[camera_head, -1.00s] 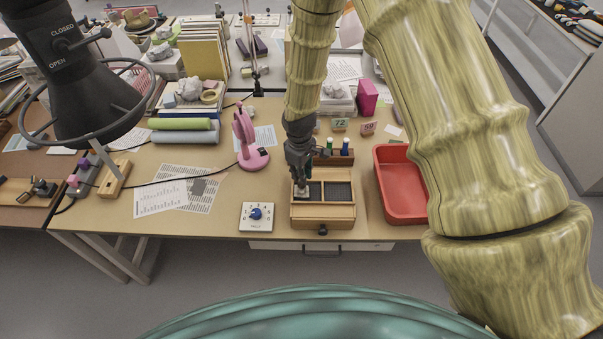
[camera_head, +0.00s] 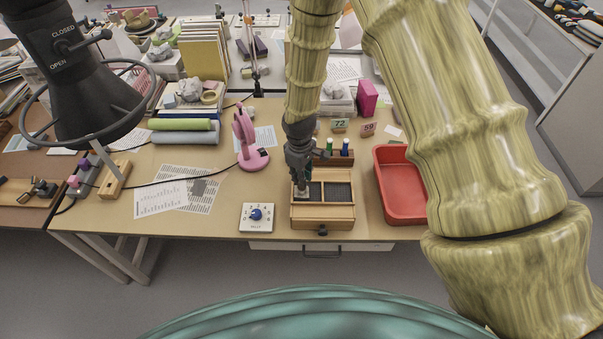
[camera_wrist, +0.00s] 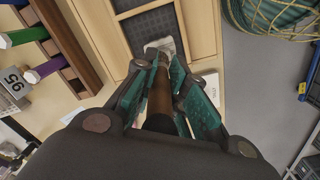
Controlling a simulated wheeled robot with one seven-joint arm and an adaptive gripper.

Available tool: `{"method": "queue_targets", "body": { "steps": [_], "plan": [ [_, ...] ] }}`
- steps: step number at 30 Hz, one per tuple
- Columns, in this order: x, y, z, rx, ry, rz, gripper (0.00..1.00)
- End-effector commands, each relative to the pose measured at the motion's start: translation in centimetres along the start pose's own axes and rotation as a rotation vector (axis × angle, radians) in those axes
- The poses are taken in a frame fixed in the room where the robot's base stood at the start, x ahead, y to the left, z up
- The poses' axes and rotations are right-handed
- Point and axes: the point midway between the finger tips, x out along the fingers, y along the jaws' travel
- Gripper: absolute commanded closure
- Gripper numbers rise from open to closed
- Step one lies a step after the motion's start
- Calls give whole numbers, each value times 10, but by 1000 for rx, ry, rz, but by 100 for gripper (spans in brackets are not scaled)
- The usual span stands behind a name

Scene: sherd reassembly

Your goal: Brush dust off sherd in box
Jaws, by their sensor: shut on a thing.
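The wooden box (camera_head: 322,213) stands at the front of the table and has dark, mesh-like compartments; it also fills the top of the wrist view (camera_wrist: 97,32). My gripper (camera_head: 300,182) is over the left compartment. In the wrist view my gripper's teal finger pads (camera_wrist: 167,85) are shut on the brush, whose brown handle (camera_wrist: 160,100) runs between them toward the box. A small pale patch (camera_wrist: 165,44) shows at the brush's far end, in the box. I cannot tell the sherd from the bristles there, nor see whether they touch. Dust is too small to make out.
A red tray (camera_head: 403,207) is to the right, a white dial box (camera_head: 257,216) to the left and a pink stand (camera_head: 252,158) further back. Bare table lies left of the dial box.

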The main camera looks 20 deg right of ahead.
Motion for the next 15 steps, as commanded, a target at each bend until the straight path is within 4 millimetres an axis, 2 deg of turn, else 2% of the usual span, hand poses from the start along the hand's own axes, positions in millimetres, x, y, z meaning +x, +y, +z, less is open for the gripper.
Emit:
{"method": "queue_targets", "body": {
  "steps": [6,15],
  "plan": [
    [1,-7,5,-1,-1,0,100],
    [-1,4,-3,1,0,0,100]
  ]
}}
